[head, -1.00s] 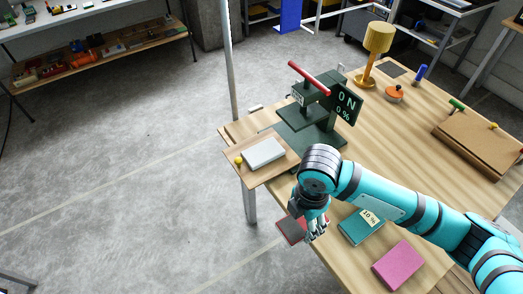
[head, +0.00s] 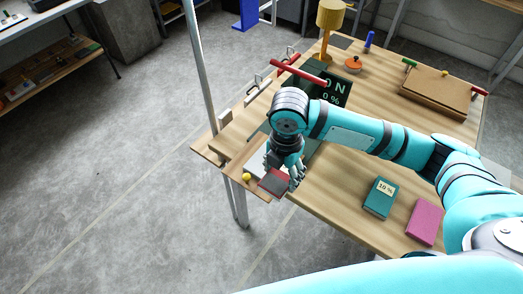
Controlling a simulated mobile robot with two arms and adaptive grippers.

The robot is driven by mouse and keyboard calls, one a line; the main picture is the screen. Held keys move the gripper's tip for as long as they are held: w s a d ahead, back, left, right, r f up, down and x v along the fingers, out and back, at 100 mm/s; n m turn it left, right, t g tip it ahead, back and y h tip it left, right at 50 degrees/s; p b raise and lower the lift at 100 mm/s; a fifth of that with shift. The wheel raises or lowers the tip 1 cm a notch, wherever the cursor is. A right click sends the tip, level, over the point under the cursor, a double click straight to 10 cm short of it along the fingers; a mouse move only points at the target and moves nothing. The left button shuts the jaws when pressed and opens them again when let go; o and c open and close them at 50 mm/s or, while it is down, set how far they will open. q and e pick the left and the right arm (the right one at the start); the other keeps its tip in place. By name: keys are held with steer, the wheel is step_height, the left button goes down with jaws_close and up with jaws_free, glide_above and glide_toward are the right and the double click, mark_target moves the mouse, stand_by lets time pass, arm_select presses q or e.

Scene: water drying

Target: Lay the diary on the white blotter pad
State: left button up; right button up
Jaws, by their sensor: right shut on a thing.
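My right gripper (head: 295,178) is shut on a dark book with red edges, which I take to be the diary (head: 273,183). The diary is held over the near end of the wooden side board. The white blotter pad (head: 256,164) lies on that board, mostly hidden behind my right arm and the diary. The diary overlaps the pad's near part in the picture; I cannot tell whether they touch. My left gripper is not in view.
A yellow knob (head: 247,177) sits beside the pad. A dark green press with a red handle (head: 299,72) and a display (head: 335,92) stands behind my arm. A teal book (head: 381,198) and a pink book (head: 425,221) lie on the table's near right part.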

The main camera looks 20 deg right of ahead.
steer(key=w, duration=0.5)
steer(key=shift+a+f, duration=0.15)
steer(key=shift+a, duration=0.2)
steer(key=w, duration=0.3)
steer(key=w+p, duration=0.1)
steer(key=w, duration=0.1)
steer(key=shift+a+f, duration=0.35)
step_height(320, 180, down, 2)
steer(key=shift+f+p, duration=0.25)
steer(key=shift+p, duration=0.2)
steer(key=shift+f, duration=0.4)
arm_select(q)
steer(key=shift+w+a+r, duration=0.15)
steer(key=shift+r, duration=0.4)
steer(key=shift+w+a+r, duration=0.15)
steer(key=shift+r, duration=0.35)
arm_select(e)
steer(key=shift+f, duration=0.2)
steer(key=o, duration=0.9)
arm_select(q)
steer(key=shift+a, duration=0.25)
arm_select(e)
steer(key=shift+o, duration=1.4)
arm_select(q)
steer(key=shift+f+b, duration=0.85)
arm_select(e)
step_height(320, 180, up, 12)
steer(key=shift+r, duration=0.15)
